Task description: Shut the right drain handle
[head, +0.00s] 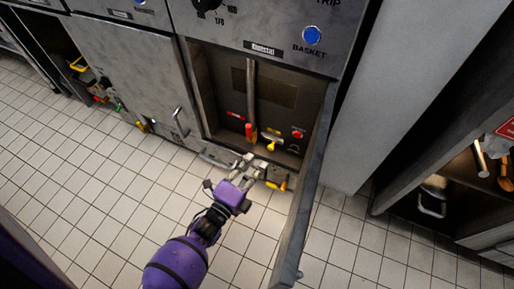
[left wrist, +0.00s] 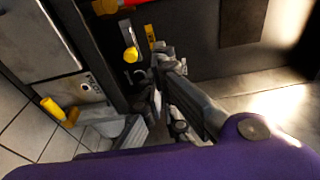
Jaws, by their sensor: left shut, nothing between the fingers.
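The open right-hand fryer cabinet shows a red handle (head: 249,130) at the foot of a vertical pipe. A yellow handle (head: 270,146) is just right of it; a yellow knob (left wrist: 130,55) shows in the left wrist view. I cannot read a label telling which is the right drain handle. My left gripper (head: 250,163) is shut and empty, low at the cabinet opening, below the red and yellow handles in the head view. In the left wrist view its fingers (left wrist: 161,75) are close to the yellow knob; contact cannot be told. My right gripper is not in view.
The open cabinet door (head: 304,195) stands right of my left arm. A red button (head: 297,134) is on the cabinet's inside. A yellow-ended fitting (head: 284,186) is low by the door. A shelf unit (head: 420,190) stands right. Tiled floor (head: 110,200) is clear at left.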

